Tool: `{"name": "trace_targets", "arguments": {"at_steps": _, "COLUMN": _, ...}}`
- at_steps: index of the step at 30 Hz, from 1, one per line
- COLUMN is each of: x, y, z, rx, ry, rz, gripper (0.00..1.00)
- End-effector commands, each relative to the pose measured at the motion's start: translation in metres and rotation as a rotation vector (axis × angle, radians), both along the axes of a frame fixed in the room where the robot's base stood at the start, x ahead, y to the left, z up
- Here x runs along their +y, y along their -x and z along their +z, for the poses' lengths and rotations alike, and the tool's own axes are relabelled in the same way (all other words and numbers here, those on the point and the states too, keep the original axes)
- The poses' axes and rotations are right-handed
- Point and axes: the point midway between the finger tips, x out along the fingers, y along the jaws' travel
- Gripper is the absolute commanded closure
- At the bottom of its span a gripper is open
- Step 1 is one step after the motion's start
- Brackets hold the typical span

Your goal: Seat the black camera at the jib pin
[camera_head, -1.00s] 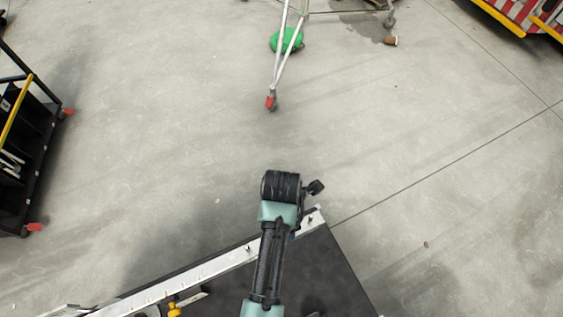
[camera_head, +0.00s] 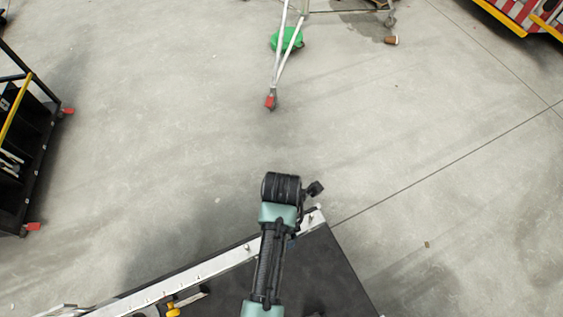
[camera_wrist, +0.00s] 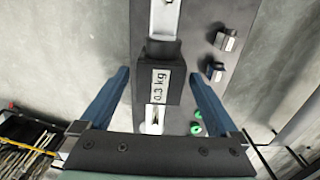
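A black box (camera_wrist: 158,82) with a white "0.3 kg" label sits on a white rail (camera_wrist: 164,18) in the wrist view. It looks like the black camera, though its shape does not make this certain. My gripper (camera_wrist: 160,76) is open, with one blue finger on either side of the box and a gap on both sides. In the head view my arm hides the gripper and box. The white rail (camera_head: 206,268) there edges a dark deck and carries small upright pins (camera_head: 248,247). I cannot tell which pin is the jib pin.
Two black knob-like pieces (camera_wrist: 225,40) stand on the dark deck right of the box, with green pieces (camera_wrist: 196,129) lower down. A yellow-and-black item (camera_head: 173,311) lies near the rail. A black cart (camera_head: 28,150) stands left, a metal stand (camera_head: 283,60) ahead. Open floor lies between.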

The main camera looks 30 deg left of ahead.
Motion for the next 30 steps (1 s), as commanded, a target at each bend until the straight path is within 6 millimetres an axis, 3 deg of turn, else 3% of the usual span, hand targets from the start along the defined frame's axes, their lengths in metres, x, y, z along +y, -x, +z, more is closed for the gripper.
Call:
{"name": "trace_targets", "arguments": {"at_steps": 8, "x": 0.0, "y": 0.0, "z": 0.0, "rx": 0.001, "ry": 0.0, "rz": 0.0, "gripper": 0.0}}
{"name": "trace_targets", "arguments": {"at_steps": 13, "x": 0.0, "y": -0.001, "z": 0.014, "rx": -0.002, "ry": -0.001, "rz": -0.001, "gripper": 0.0}}
{"name": "trace_targets", "arguments": {"at_steps": 20, "x": 0.0, "y": -0.002, "z": 0.061, "rx": -0.008, "ry": -0.002, "rz": -0.001, "gripper": 0.0}}
{"name": "trace_targets", "arguments": {"at_steps": 24, "x": 0.0, "y": -0.001, "z": 0.103, "rx": -0.003, "ry": -0.001, "rz": -0.001, "gripper": 0.0}}
{"name": "trace_targets", "arguments": {"at_steps": 30, "x": 0.0, "y": 0.001, "z": 0.125, "rx": 0.001, "ry": 0.0, "rz": 0.0, "gripper": 0.0}}
